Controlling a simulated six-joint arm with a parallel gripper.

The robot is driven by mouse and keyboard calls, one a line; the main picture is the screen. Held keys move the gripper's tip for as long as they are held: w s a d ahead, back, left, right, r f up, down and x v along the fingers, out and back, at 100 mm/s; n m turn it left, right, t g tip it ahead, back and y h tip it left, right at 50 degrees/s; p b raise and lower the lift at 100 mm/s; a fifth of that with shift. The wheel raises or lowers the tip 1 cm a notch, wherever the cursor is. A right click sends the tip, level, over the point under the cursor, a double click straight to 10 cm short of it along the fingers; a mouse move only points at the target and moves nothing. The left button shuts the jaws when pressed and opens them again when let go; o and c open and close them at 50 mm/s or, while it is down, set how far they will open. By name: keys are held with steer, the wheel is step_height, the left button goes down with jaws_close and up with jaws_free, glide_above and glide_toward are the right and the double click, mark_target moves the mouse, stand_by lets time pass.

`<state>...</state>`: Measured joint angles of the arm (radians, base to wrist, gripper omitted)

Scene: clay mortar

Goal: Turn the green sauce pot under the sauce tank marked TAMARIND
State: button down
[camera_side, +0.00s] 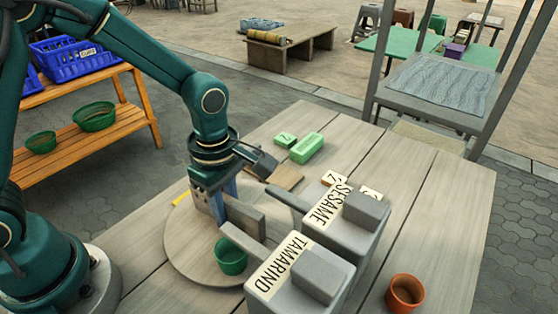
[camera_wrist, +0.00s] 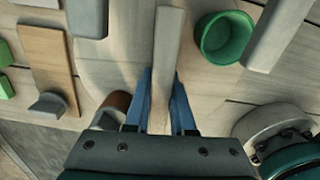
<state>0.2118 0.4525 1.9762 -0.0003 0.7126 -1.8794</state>
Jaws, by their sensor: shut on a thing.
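My gripper (camera_side: 220,196) is shut on a grey upright bar (camera_side: 245,216) standing on a round turntable (camera_side: 185,258). In the wrist view my blue fingers (camera_wrist: 162,88) sit on either side of the bar. The green sauce pot (camera_side: 231,262) is on the turntable. Its open, empty-looking mouth shows in the wrist view (camera_wrist: 225,38), right of the bar. The tank marked TAMARIND (camera_side: 318,272) is grey, and its spout (camera_side: 240,238) reaches over the turntable near the pot. In the wrist view the pot lies just left of this spout (camera_wrist: 272,35). I cannot tell whether it is directly underneath.
The tank marked SESAME (camera_side: 362,212) stands behind TAMARIND. A brown pot (camera_wrist: 116,103) is left of the bar in the wrist view. Green blocks (camera_side: 306,148) lie at the table's back, and a terracotta pot (camera_side: 405,294) stands at front right.

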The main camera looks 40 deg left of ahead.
stand_by(0.6)
steer(key=c, duration=0.8)
jaws_free()
steer(key=shift+o, duration=0.2)
step_height(320, 180, up, 5)
steer(key=shift+f, duration=0.15)
steer(key=shift+r, duration=0.2)
steer(key=shift+a+r, duration=0.1)
steer(key=shift+r, duration=0.2)
steer(key=s+a+r+m+t, duration=0.5)
steer(key=s+r+m, duration=0.2)
steer(key=m, duration=1.2)
steer(key=shift+s+a+r+t, duration=0.15)
steer(key=shift+s+r+t, duration=0.15)
steer(key=shift+s, duration=0.8)
